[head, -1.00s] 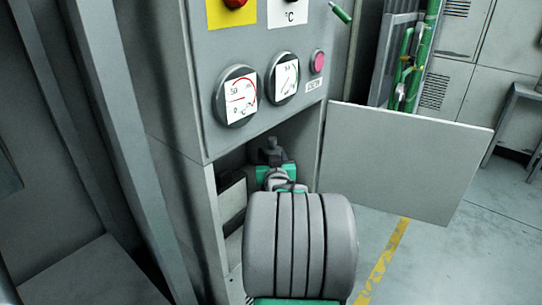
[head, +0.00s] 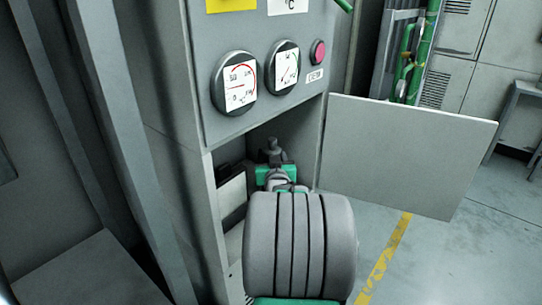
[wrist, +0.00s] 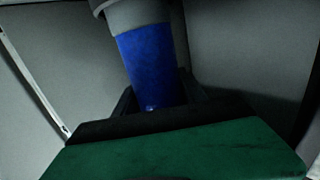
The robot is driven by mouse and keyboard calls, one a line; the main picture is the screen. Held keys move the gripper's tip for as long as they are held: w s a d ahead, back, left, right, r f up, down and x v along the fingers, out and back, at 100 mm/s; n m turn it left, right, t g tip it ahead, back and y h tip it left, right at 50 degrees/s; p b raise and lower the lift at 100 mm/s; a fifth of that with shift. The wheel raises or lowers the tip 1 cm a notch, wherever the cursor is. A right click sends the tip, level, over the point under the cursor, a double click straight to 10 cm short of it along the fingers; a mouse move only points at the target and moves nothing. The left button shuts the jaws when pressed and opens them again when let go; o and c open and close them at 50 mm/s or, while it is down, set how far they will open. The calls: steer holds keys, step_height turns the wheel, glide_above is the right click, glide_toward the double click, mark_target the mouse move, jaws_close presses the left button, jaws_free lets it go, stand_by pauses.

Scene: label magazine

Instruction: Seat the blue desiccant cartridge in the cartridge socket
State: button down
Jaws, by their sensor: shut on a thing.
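In the wrist view the blue desiccant cartridge (wrist: 150,65) stands slightly tilted, its lower end between the dark fingers of my gripper (wrist: 155,103). My gripper is shut on it. Its upper end meets a grey cylindrical collar (wrist: 138,14), which may be the cartridge socket; I cannot tell how far the cartridge is inside it. In the head view my gripper (head: 272,155) is inside the open lower bay of the grey cabinet, and my arm hides much of the bay. The cartridge cannot be made out there.
The grey cabinet (head: 170,150) carries two round gauges (head: 235,83) and a pink button (head: 318,52) above the bay. Its open door panel (head: 405,155) stands out to the right. Bay walls are close around my gripper. Open floor (head: 440,245) lies at the right.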

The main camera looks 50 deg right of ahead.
steer(key=shift+f+b, duration=0.95)
steer(key=shift+f, duration=0.1)
steer(key=c, duration=0.6)
jaws_free()
steer(key=shift+f, duration=0.1)
steer(key=p+v, duration=0.2)
steer(key=v, duration=0.6)
steer(key=shift+p, duration=0.35)
